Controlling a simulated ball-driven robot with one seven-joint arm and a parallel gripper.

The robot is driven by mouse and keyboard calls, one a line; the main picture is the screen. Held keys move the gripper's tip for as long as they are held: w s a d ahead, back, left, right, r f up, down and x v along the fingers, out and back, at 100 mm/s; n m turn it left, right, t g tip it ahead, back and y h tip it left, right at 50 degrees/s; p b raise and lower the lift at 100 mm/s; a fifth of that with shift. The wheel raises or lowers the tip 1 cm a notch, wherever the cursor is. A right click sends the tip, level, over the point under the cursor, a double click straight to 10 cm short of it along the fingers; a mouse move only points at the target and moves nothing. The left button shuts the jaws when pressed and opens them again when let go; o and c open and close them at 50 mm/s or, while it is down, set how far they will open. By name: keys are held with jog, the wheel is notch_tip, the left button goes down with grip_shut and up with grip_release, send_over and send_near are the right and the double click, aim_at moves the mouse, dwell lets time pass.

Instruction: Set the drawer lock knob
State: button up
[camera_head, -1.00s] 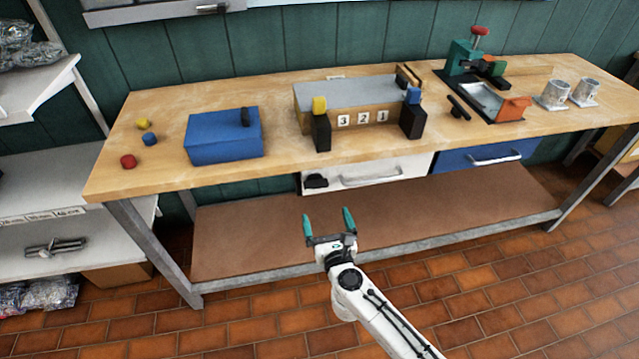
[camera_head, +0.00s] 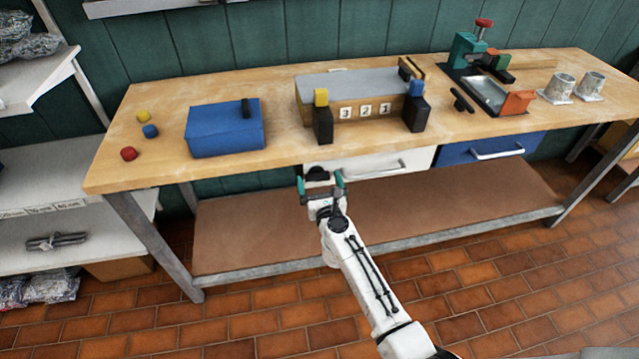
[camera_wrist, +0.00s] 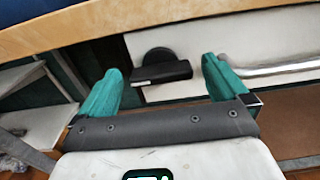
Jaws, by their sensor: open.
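The black drawer lock knob (camera_wrist: 160,68) is on the left part of the white drawer front (camera_wrist: 270,40), with its bar lying close to level. In the head view the knob (camera_head: 317,174) shows just beyond my fingers, partly covered by them. My gripper (camera_head: 320,182) is open, with teal fingertips. In the wrist view my gripper (camera_wrist: 160,88) has one finger to the left and one to the right of the knob, and nothing is held. Whether a finger touches the knob cannot be told.
The drawer's metal handle (camera_head: 374,173) is right of the knob, close to my right finger. The wooden bench top (camera_head: 280,165) overhangs the drawer. A blue drawer (camera_head: 480,155) is further right. A blue box (camera_head: 225,130) stands on the bench. A brown lower shelf (camera_head: 420,205) lies below.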

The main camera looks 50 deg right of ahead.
jog(key=c, duration=1)
jog(key=shift+n, duration=0.3)
jog(key=n+p, duration=0.1)
jog(key=n, duration=0.2)
jog(key=shift+n, duration=0.3)
jog(key=n+p, duration=0.1)
jog(key=n, duration=0.3)
jog(key=shift+w+a+n, duration=0.1)
jog(key=shift+a+n, duration=0.05)
jog(key=shift+n, duration=0.15)
jog(key=n+p, duration=0.1)
jog(key=n, duration=0.4)
jog(key=shift+a+f, duration=0.1)
jog(key=shift+f, duration=0.05)
jog(key=shift+f+n+p, duration=0.15)
jog(key=shift+n+p, duration=0.5)
jog(key=shift+n, duration=1.35)
